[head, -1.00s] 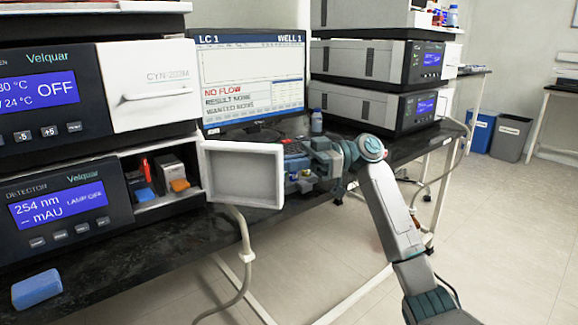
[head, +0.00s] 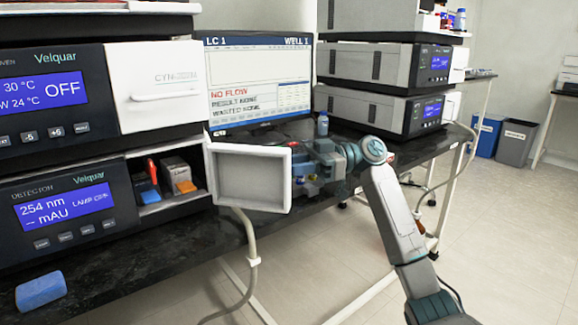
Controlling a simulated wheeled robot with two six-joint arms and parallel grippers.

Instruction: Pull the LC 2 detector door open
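The detector (head: 70,215) at the bottom of the near left stack has its white door (head: 250,178) swung open, standing out to the right of the opening. I cannot read an LC number on this stack. Inside the opening are parts with a blue tab (head: 149,196) and an orange tab (head: 185,187). My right gripper (head: 305,178) is close to the door's right edge, partly hidden by the door. I cannot tell whether it touches the door or whether its fingers are open. My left gripper is not in view.
A monitor (head: 258,70) reading LC 1 stands behind the door. A second stack of instruments (head: 405,62) and a small bottle (head: 322,124) are farther back. A hose (head: 252,262) hangs below the door.

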